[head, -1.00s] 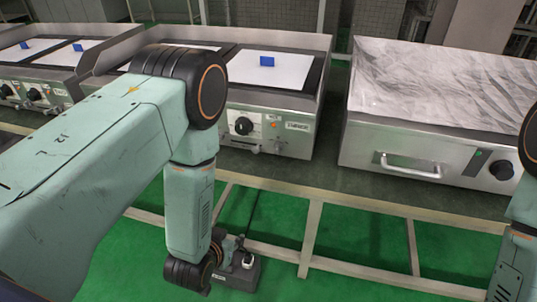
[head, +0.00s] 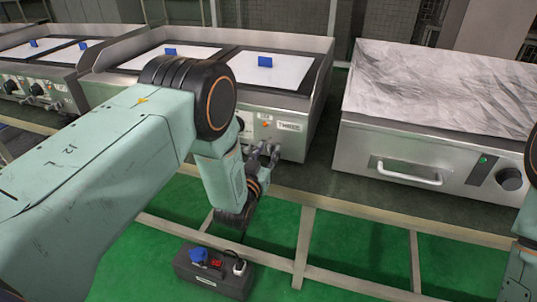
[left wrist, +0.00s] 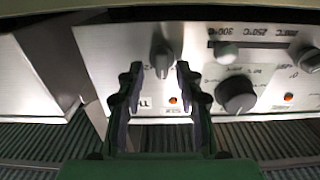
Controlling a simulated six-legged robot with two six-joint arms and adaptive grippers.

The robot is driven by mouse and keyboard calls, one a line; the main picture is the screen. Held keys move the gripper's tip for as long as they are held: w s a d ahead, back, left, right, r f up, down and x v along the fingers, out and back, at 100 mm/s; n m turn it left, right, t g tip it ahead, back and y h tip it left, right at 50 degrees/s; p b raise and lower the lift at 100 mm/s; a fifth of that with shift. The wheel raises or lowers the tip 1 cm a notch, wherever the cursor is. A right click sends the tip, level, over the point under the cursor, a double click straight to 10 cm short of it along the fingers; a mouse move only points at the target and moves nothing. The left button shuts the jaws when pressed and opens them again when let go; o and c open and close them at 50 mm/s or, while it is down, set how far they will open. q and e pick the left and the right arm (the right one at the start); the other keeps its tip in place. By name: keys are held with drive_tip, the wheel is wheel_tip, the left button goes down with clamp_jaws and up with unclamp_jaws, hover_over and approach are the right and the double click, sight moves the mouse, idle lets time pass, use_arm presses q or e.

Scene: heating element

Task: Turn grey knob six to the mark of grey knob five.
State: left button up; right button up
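In the left wrist view a small light grey knob (left wrist: 161,58) stands on the steel front panel, just beyond and between the fingertips of my left gripper (left wrist: 158,70). The fingers are apart and do not visibly touch it. A second grey knob (left wrist: 227,53) and a third one (left wrist: 308,60) sit farther right. I cannot read which numbers these knobs bear. In the head view my left gripper (head: 263,150) is at the front of the middle unit labelled THREE (head: 289,127), and it covers the knobs there. My right gripper is out of view.
A large black knob (left wrist: 237,96) is beside the grey knobs. A power strip (head: 212,272) lies on the green floor. White sheets with blue blocks (head: 265,62) lie on the unit tops.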

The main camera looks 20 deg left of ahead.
use_arm(q)
drive_tip(key=shift+w+a+f, duration=0.1)
drive_tip(key=shift+w, duration=0.2)
drive_tip(key=shift+w+a, duration=0.1)
drive_tip(key=shift+c, duration=0.5)
clamp_jaws()
drive_tip(key=shift+m, duration=0.3)
drive_tip(key=m, duration=0.4)
drive_tip(key=shift+d+m+p, duration=0.25)
drive_tip(key=shift+m+p, duration=0.05)
drive_tip(key=shift+m, duration=0.1)
drive_tip(key=m, duration=0.6)
drive_tip(key=shift+d+f, duration=0.15)
drive_tip(key=shift+f, duration=0.05)
drive_tip(key=shift+m, duration=0.4)
